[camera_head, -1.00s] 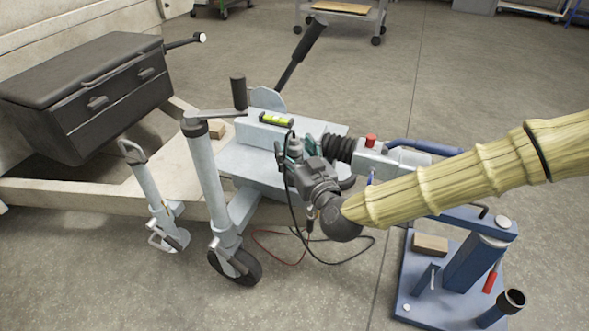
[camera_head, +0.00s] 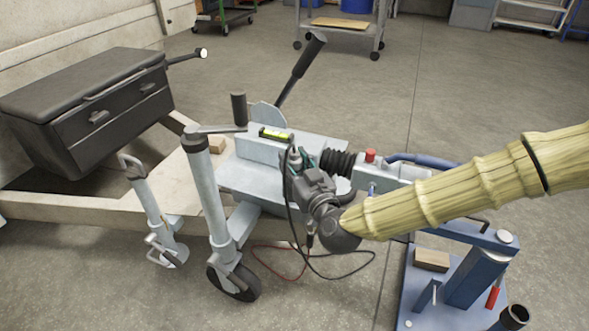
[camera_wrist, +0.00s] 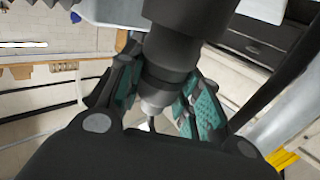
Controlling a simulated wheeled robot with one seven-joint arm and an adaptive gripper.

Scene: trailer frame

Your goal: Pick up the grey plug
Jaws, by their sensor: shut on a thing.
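The grey plug (camera_head: 295,159) is at my gripper, beside the trailer's drawbar in the head view, with a black cable running from its top. In the wrist view the plug (camera_wrist: 165,65) is a dark grey stepped cylinder with a lighter tip, between the teal-padded fingers. My gripper (camera_wrist: 168,100) is shut on it. In the head view my gripper (camera_head: 302,162) is partly hidden by the plug and my own wrist. I cannot tell whether the plug touches the drawbar behind it.
A spirit level (camera_head: 276,134) lies on the trailer coupling block. The jockey wheel post (camera_head: 210,195) stands left. A black cable and a red wire (camera_head: 270,262) loop below my gripper. A blue stand (camera_head: 465,285) is at right. Open floor lies beyond.

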